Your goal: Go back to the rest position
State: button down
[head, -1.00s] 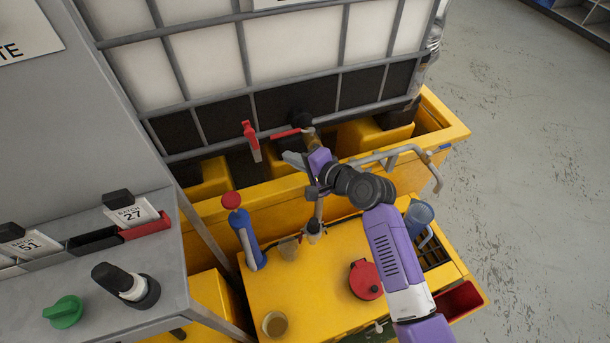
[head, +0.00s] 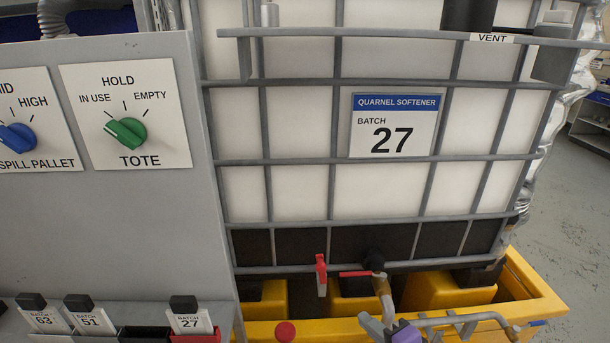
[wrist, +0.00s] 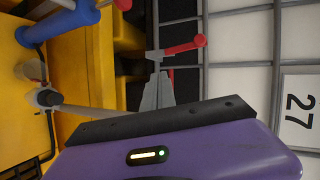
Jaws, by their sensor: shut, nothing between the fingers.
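My gripper (head: 368,322) shows at the bottom edge of the head view, with grey fingers and a purple body. The fingers are shut with nothing between them. It is just below and in front of the tote's outlet pipe (head: 383,291). In the wrist view my gripper (wrist: 158,82) points toward a red-handled valve lever (wrist: 185,47) on the tote side and appears apart from it. The rest of my arm is mostly out of the head view.
The caged white tote (head: 290,120) bears a batch 27 label (head: 393,127) and stands in a yellow spill pallet (head: 535,308). A grey panel (head: 110,220) with knobs stands at left. A bent metal pipe (head: 465,318) lies close right of my gripper.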

jog(key=s+d+r+n+t+h, duration=0.4)
jog(key=s+d+h, duration=0.1)
jog(key=s+d, duration=0.15)
jog(key=s+a+r+n+g, duration=0.1)
jog(key=s+n, duration=0.7)
jog(key=s, duration=2.4)
jog(key=shift+a+r+n+g+h, duration=0.3)
jog(key=shift+a+g, duration=0.1)
jog(key=shift+a, duration=0.15)
